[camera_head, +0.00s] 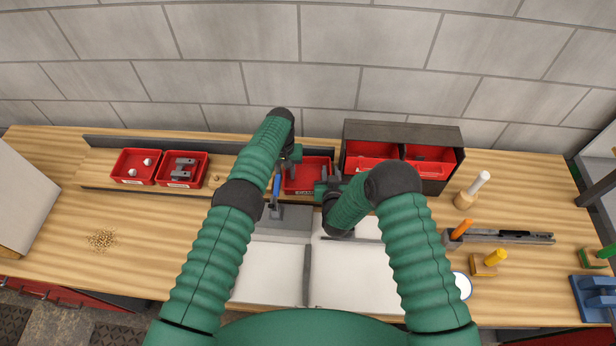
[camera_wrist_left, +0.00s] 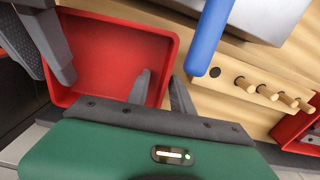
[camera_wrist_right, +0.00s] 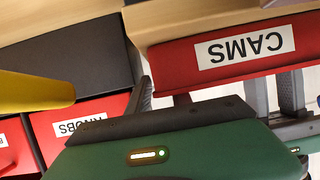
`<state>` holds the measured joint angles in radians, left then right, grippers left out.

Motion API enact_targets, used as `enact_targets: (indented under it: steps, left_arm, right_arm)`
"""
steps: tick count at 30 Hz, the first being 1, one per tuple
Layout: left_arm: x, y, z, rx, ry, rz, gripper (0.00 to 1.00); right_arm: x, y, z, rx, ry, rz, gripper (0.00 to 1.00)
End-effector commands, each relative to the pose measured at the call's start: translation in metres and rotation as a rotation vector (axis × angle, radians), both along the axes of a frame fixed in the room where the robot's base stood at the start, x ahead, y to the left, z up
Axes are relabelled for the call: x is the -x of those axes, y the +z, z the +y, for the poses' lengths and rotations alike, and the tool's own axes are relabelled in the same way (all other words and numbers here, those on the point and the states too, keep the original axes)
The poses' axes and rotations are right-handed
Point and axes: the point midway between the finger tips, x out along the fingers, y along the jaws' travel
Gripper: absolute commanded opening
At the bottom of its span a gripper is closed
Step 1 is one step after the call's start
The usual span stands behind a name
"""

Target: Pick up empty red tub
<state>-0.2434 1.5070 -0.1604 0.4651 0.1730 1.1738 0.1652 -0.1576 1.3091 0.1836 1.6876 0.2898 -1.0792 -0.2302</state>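The empty red tub (camera_head: 305,181), labelled CAMS, stands at the middle of the back of the bench. Its bare inside fills the upper left of the left wrist view (camera_wrist_left: 115,55); its labelled front shows in the right wrist view (camera_wrist_right: 200,75). My left gripper (camera_head: 291,156) is at the tub's left end. Its fingers (camera_wrist_left: 161,82) stand either side of the wall, with a small gap visible. My right gripper (camera_head: 327,186) is at the right end, its fingers (camera_wrist_right: 163,92) apart near that wall. The head view largely hides both sets of fingertips.
A dark rack (camera_head: 404,133) with red bins stands close on the right. Two red tubs with parts, one with white pieces (camera_head: 136,166) and one with grey pieces (camera_head: 182,169), sit left. A blue-handled tool (camera_head: 276,187) stands close to the left gripper. Bench front left is mostly clear.

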Motion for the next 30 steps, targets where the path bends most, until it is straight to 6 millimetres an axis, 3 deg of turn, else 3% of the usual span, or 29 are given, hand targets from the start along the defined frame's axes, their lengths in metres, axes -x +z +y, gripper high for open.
enact_targets:
  steps: [2,3,9,30]
  left_arm:
    - [-0.0001,-0.0002,0.0009,0.001,0.001,0.0,0.28]
    - [-0.0002,-0.0001,0.0014,0.001,0.001,0.0,0.26]
    - [-0.0004,-0.0001,0.0023,0.001,0.001,0.0,0.0]
    - [0.0003,-0.0001,0.0005,0.001,0.0,0.002,0.0]
  right_arm:
    - [0.0001,-0.0003,-0.0001,0.001,-0.002,0.0,0.28]
    - [0.0002,-0.0004,0.0002,0.001,-0.002,0.001,0.23]
    - [0.0002,-0.0002,0.0012,0.002,-0.001,0.001,0.0]
    - [0.0,-0.0002,0.0001,-0.001,-0.001,0.0,0.0]
